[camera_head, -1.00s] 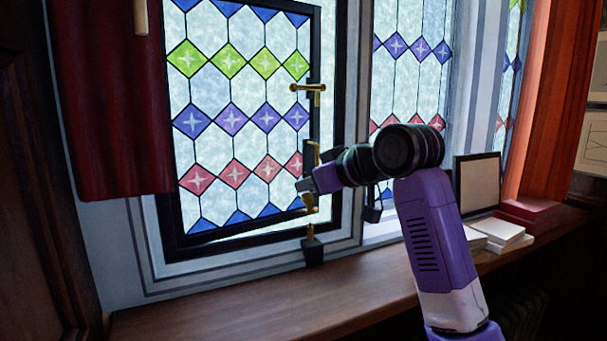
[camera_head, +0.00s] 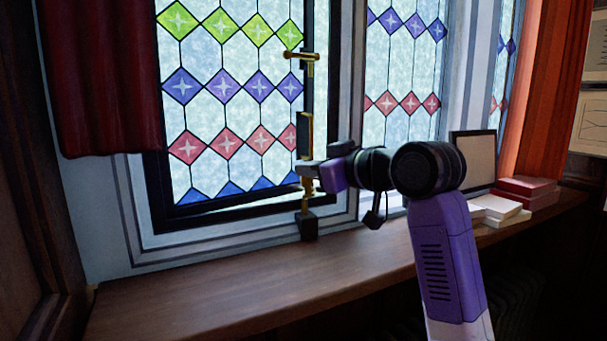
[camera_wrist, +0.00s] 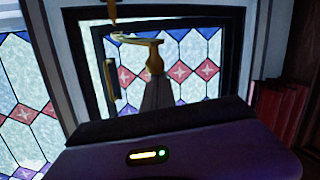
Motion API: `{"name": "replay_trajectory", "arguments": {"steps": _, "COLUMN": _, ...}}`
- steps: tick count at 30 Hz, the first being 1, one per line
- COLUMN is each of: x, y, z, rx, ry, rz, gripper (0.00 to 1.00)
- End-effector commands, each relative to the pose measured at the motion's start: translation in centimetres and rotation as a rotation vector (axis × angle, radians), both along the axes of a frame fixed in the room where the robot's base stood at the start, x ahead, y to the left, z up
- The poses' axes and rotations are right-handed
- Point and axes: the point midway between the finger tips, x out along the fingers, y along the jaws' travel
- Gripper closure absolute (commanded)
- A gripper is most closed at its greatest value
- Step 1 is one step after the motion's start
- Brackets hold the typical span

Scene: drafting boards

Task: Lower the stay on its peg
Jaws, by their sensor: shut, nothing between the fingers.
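The stay is a short brass arm with a rounded knob, low at the casement's right edge in the head view (camera_head: 308,187). It shows larger in the wrist view (camera_wrist: 138,41), which seems upside down. The brass peg (camera_head: 305,208) stands on a black block just below it; in the wrist view it comes in from the top (camera_wrist: 112,10). The stay's end overlaps the peg there; I cannot tell whether it is seated. My gripper (camera_head: 303,169) is shut and empty, just above the stay. Its dark fingertips (camera_wrist: 155,82) are close to the knob; contact is unclear.
A brass handle (camera_head: 301,57) sits higher on the leaded casement (camera_head: 232,118). A red curtain (camera_head: 100,75) hangs at left. The wooden sill (camera_head: 210,290) is clear in front; books (camera_head: 527,187) and a dark-framed panel (camera_head: 474,160) stand at right.

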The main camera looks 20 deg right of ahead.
Motion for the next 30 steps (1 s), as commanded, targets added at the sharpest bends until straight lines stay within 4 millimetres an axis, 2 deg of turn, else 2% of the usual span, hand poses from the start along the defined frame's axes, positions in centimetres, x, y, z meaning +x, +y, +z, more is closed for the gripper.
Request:
{"name": "replay_trajectory", "arguments": {"steps": 1, "x": -0.5, "y": -0.2, "z": -2.0, "rx": 0.004, "ry": -0.005, "rz": 0.000, "gripper": 1.00}}
{"name": "replay_trajectory", "arguments": {"steps": 15, "x": -2.1, "y": -0.7, "z": -6.7, "rx": 0.035, "ry": -0.108, "rz": 0.000, "gripper": 1.00}}
{"name": "replay_trajectory", "arguments": {"steps": 24, "x": -2.0, "y": -1.0, "z": -7.6, "rx": 0.034, "ry": -0.093, "rz": -0.004, "gripper": 1.00}}
{"name": "replay_trajectory", "arguments": {"steps": 30, "x": -2.0, "y": -1.0, "z": -7.5, "rx": 0.034, "ry": -0.092, "rz": -0.007, "gripper": 1.00}}
